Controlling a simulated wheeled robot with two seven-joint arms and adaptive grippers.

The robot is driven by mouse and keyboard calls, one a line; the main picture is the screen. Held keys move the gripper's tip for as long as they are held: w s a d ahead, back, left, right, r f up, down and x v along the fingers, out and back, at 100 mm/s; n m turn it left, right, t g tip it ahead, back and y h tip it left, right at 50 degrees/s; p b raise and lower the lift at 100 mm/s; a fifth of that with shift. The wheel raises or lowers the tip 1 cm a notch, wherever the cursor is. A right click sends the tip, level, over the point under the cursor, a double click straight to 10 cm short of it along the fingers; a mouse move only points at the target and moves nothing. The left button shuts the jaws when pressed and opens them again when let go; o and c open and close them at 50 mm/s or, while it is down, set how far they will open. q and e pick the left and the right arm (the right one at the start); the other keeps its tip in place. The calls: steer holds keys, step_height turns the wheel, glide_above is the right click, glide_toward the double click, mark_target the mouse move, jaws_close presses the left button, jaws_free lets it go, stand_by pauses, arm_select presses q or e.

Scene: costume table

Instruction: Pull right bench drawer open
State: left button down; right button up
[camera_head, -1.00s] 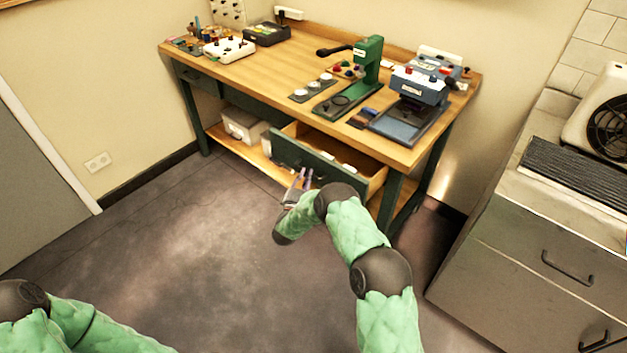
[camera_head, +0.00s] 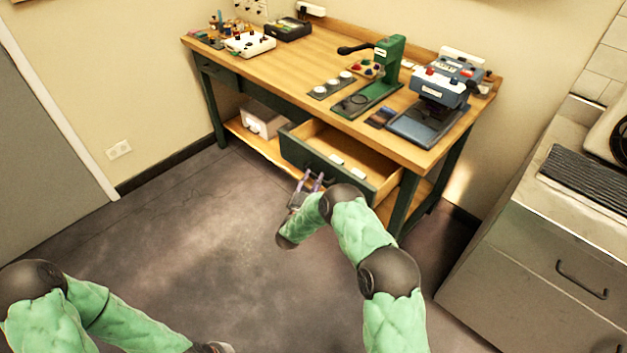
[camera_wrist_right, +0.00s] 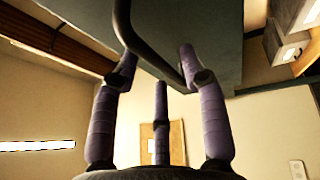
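The right bench drawer (camera_head: 325,159) is pulled well out of the bench, with its pale wooden inside showing. Its dark green front also fills the top of the right wrist view (camera_wrist_right: 215,35). My right gripper (camera_head: 309,181) is at the outer face of the drawer front. In the right wrist view its purple fingers (camera_wrist_right: 158,72) bend in around the dark curved handle (camera_wrist_right: 150,52), which runs between them. The exact finger contact is partly hidden. My left arm shows at the lower left, but its gripper fingers are not in view.
The wooden bench top (camera_head: 290,65) carries a green press (camera_head: 385,75), a blue machine (camera_head: 440,90) and small parts. A white box (camera_head: 262,118) sits on the lower shelf. A grey cabinet (camera_head: 540,250) stands at right. The floor (camera_head: 210,220) before the bench is clear.

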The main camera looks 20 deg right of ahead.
steer(key=shift+a, duration=0.1)
steer(key=v, duration=1.2)
steer(key=shift+r, duration=0.1)
steer(key=s+a+f+m+g+y, duration=0.3)
steer(key=s+f+y, duration=0.1)
steer(key=f+y, duration=0.25)
steer(key=s+a+f+m+g+y, duration=0.2)
steer(key=s+a+f+m+y, duration=0.15)
steer(key=f+y, duration=0.35)
steer(key=s+a+m+g+y, duration=0.2)
steer(key=s+a+g, duration=0.1)
steer(key=s, duration=0.9)
steer(key=s+a+f+m+g+y, duration=0.1)
steer(key=s+a+m+g+y, duration=0.1)
steer(key=s, duration=1)
steer(key=a+m+g+p, duration=0.1)
steer(key=a+g, duration=0.1)
steer(key=g, duration=0.1)
steer(key=shift+s+m+g+y, duration=0.25)
steer(key=shift+m+g+y, duration=0.1)
steer(key=shift+g, duration=0.05)
